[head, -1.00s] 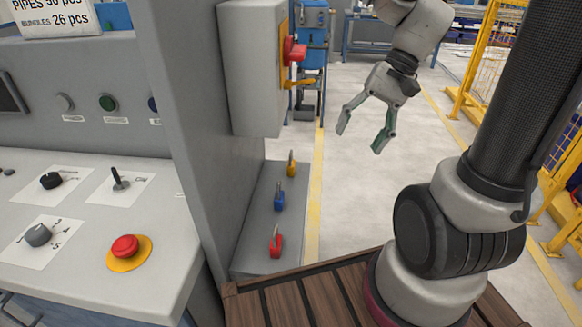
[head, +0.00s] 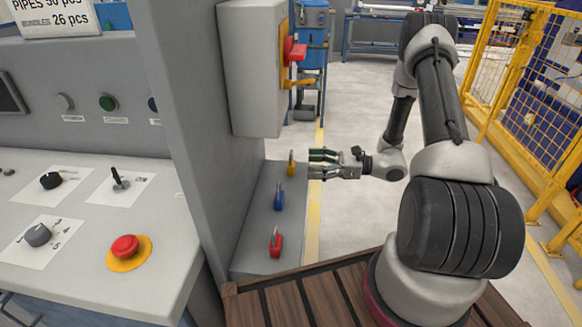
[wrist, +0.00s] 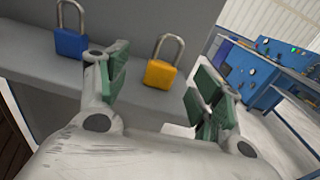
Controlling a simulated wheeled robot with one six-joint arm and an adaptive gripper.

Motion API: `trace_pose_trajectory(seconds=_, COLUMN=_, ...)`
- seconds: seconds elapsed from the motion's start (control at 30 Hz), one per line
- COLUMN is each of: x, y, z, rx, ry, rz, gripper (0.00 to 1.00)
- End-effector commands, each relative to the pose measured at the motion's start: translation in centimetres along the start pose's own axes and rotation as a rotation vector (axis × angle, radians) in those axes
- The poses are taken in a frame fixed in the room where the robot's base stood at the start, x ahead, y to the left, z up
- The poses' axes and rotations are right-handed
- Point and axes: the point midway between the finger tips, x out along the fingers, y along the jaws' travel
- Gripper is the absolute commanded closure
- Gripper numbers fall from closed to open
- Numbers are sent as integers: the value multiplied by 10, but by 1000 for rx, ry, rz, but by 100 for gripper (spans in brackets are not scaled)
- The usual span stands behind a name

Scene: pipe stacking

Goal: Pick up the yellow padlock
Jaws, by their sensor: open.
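The yellow padlock (head: 291,168) stands upright at the far end of the grey ledge, its shackle up. In the wrist view the yellow padlock (wrist: 160,73) shows ahead, between my two fingers. My gripper (head: 312,165) is level, pointing left at the padlock from the right side of the ledge. Its green-padded fingers are open and empty, and it also shows in the wrist view (wrist: 158,92). The fingertips look close to the padlock, with no visible contact.
A blue padlock (head: 279,200) and a red padlock (head: 276,243) stand nearer on the same ledge (head: 256,225). A grey switch box (head: 252,70) with a red handle (head: 295,51) hangs above the ledge.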

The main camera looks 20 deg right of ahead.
Motion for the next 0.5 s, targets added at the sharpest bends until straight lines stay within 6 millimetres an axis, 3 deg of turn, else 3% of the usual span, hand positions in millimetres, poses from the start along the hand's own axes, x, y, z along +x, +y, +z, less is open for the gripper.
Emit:
trace_pose_trajectory(seconds=0.17, x=7, y=-5, z=-10, rx=25, ry=-18, rz=-34, gripper=34)
trace_pose_trajectory(seconds=0.5, x=54, y=-7, z=-9, rx=23, ry=-16, rz=-30, gripper=34)
